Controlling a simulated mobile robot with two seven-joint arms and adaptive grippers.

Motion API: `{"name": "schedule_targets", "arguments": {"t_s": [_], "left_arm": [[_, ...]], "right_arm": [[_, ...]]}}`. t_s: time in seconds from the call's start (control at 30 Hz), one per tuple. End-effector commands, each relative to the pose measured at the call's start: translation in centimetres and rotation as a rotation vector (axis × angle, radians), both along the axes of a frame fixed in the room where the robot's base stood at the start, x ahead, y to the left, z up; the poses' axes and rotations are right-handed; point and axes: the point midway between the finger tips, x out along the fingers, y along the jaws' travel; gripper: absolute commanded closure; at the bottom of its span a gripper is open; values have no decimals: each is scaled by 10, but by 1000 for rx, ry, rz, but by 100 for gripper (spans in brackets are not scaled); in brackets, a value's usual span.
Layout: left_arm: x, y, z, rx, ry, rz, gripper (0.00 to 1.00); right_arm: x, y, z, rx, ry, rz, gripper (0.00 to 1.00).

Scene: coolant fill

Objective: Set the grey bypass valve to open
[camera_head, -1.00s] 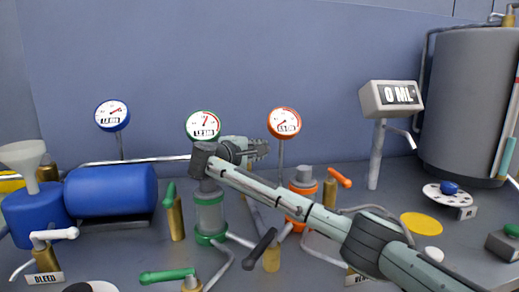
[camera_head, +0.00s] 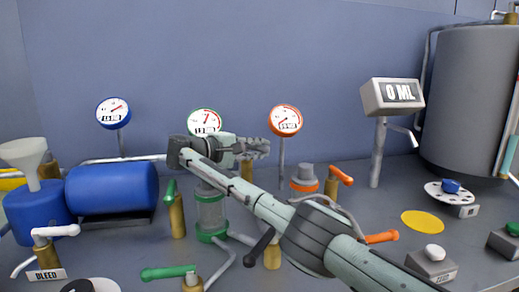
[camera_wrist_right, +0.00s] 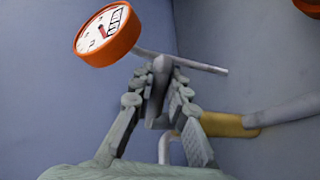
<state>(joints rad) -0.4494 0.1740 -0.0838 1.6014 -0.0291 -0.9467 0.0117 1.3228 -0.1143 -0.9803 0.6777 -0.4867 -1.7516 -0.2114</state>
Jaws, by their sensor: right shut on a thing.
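In the wrist view, the grey lever (camera_wrist_right: 160,72) of the bypass valve stands between my right fingers, and its brass body (camera_wrist_right: 226,125) shows to the right. My right gripper (camera_wrist_right: 155,88) is shut on this lever. In the head view my right gripper (camera_head: 264,148) is at the back, between the green-rimmed and orange gauges. A brass valve body (camera_head: 247,169) shows just below it, while the lever is hidden by the gripper. I cannot tell from these views whether the valve is open. My left gripper is not in view.
An orange gauge (camera_head: 285,120) stands close to the gripper. Under my right arm are a green-banded cylinder (camera_head: 211,215) and a black-handled valve (camera_head: 272,257). Green (camera_head: 168,272) and orange (camera_head: 382,237) handles stand nearer. A blue tank (camera_head: 112,190) is at left.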

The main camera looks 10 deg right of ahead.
Motion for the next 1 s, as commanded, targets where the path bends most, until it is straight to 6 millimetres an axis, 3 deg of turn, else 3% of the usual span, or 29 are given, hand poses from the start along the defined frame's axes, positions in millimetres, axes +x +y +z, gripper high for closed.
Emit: {"name": "schedule_targets", "arguments": {"t_s": [0.1,0.13,0.3,0.67,1.0], "left_arm": [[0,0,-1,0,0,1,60],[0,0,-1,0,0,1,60],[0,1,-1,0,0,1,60],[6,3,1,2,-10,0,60],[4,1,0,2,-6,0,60]], "right_arm": [[0,1,-2,2,3,1,100],[0,1,-2,2,3,1,81],[0,0,-1,1,3,1,63],[-3,6,1,1,1,2,63],[-34,63,12,2,2,5,63]]}}
